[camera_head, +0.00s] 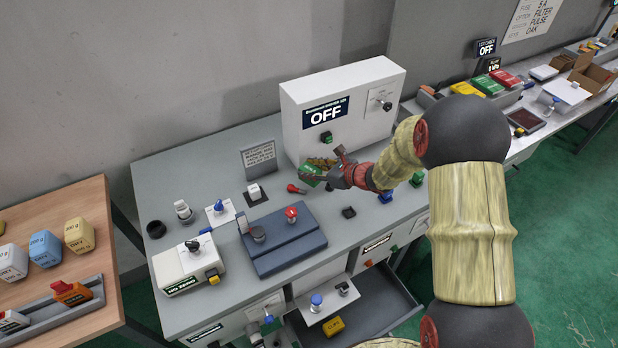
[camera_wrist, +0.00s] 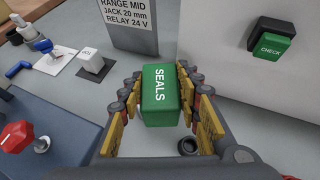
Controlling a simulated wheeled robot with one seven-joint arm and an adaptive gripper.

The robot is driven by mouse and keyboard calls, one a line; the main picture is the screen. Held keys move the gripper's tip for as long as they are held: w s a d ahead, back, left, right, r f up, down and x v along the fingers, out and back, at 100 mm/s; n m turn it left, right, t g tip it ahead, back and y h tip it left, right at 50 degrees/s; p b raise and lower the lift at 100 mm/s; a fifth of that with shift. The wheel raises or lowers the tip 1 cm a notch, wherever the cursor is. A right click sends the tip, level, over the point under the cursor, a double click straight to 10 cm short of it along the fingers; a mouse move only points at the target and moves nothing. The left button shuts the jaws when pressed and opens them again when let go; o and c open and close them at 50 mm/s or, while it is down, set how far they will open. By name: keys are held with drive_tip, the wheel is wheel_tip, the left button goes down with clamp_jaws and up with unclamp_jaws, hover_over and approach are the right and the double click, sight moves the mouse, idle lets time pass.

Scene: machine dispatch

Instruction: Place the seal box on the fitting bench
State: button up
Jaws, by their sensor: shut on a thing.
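The green seal box (camera_wrist: 160,95), with SEALS in white letters, sits between the fingers of my gripper (camera_wrist: 158,78) in the wrist view. My gripper is shut on it. In the head view my gripper (camera_head: 322,170) is over the grey bench (camera_head: 190,160), just in front of the white cabinet marked OFF (camera_head: 340,105), and the seal box (camera_head: 309,176) shows partly at its fingers. Whether the box touches the bench top is hard to tell. No sign in view clearly names the fitting bench.
A blue-grey fixture with a red knob (camera_head: 291,213), a sign plate (camera_head: 259,158) and a white switch box (camera_head: 187,267) stand on the bench. Below, an open drawer (camera_head: 385,310) holds a yellow box (camera_head: 333,326). A wooden table (camera_head: 30,215) with colored blocks is at left.

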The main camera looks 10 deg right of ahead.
drive_tip(key=shift+w+a+f+b, duration=0.15)
drive_tip(key=shift+f+b, duration=0.1)
drive_tip(key=shift+f, duration=0.7)
drive_tip(key=shift+a+f+b, duration=0.1)
drive_tip(key=shift+f+b, duration=0.1)
drive_tip(key=shift+f, duration=0.7)
drive_tip(key=shift+f, duration=0.2)
drive_tip(key=o, duration=1.1)
drive_tip(key=shift+c, duration=0.2)
drive_tip(key=shift+o, duration=0.7)
drive_tip(key=shift+r, duration=0.15)
